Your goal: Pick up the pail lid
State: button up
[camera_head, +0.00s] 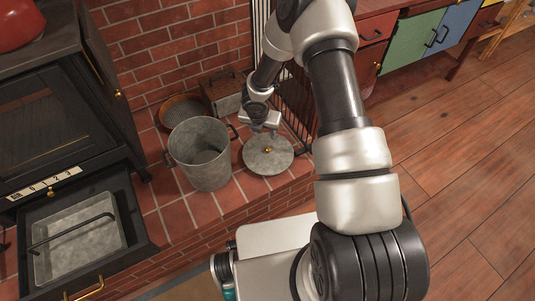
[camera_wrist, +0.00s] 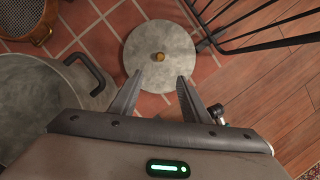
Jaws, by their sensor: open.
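The pail lid (camera_head: 262,160) is a round grey metal disc with a small brass knob (camera_head: 268,149) at its centre. It lies flat on the red tiles, just right of the grey metal pail (camera_head: 203,158). In the wrist view the lid (camera_wrist: 145,72) is ahead of my fingertips, with its knob (camera_wrist: 159,56) beyond the gap between them. My gripper (camera_wrist: 157,80) is open and empty, and its fingers overlap the near part of the lid in the picture. In the head view my gripper (camera_head: 262,130) is above the lid's far side. I cannot tell the exact height.
The open pail (camera_wrist: 40,100) with its dark handle is close on the left. A black metal rail (camera_wrist: 245,42) stands close on the right. A round wicker-like basket (camera_head: 184,108) and a box (camera_head: 226,92) stand behind. A dark stove (camera_head: 60,110) with an open drawer is at left.

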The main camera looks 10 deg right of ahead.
aim_at(268, 148)
jog(key=b+x, duration=0.4)
jog(key=x, duration=1.3)
jog(key=shift+w+b, duration=0.15)
jog(key=shift+b, duration=0.2)
jog(key=shift+r, duration=0.1)
grip_shut()
